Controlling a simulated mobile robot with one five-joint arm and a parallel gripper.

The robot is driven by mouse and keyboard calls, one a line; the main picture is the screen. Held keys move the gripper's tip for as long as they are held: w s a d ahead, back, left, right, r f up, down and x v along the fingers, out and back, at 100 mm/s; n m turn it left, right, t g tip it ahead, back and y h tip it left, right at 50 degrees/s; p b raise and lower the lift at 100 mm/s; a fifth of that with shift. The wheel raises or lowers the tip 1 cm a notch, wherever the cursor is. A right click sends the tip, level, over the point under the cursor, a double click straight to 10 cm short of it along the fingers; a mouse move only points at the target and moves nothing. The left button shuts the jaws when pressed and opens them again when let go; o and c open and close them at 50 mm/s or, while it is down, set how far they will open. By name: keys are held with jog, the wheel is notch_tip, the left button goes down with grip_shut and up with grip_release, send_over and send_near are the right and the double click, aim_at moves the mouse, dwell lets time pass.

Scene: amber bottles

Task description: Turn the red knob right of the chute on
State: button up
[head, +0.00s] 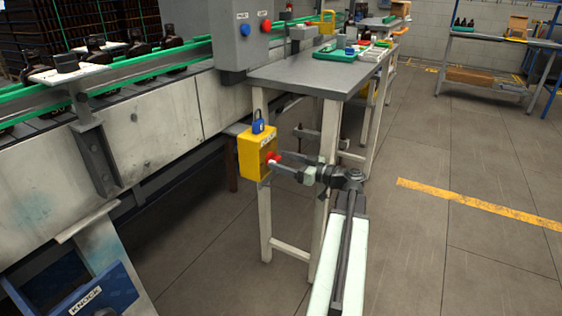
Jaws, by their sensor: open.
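The red knob (275,157) is on the right face of a yellow box (252,156) mounted by a table leg. It is small in this view, and its turn position cannot be told. A blue padlock (258,126) sits on top of the box. My gripper (277,163) is open, pointing left, with its fingertips at the knob. They partly hide it, and I cannot tell whether they touch it. The chute (90,288), a blue panel marked KNOCK, is at the lower left, left of the box.
A grey-topped table (305,76) stands above and behind my gripper. A conveyor (130,130) with dark bottles runs along the left. A grey control box (235,40) has blue and red buttons. The floor (440,250) at the right is open, with a yellow line.

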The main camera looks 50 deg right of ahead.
jog(key=shift+w+a, duration=0.15)
jog(key=shift+w, duration=0.5)
jog(key=c, duration=1.4)
jog(key=shift+o, duration=0.2)
jog(key=m, duration=0.4)
jog(key=shift+m, duration=0.3)
jog(key=m, duration=0.4)
jog(key=shift+f+m, duration=0.1)
jog(key=shift+m, duration=0.2)
jog(key=m, duration=0.4)
jog(key=shift+d+f+m, duration=0.1)
jog(key=shift+d+m, duration=0.1)
jog(key=shift+m, duration=0.1)
jog(key=shift+f+m, duration=0.1)
jog(key=shift+m, duration=1.9)
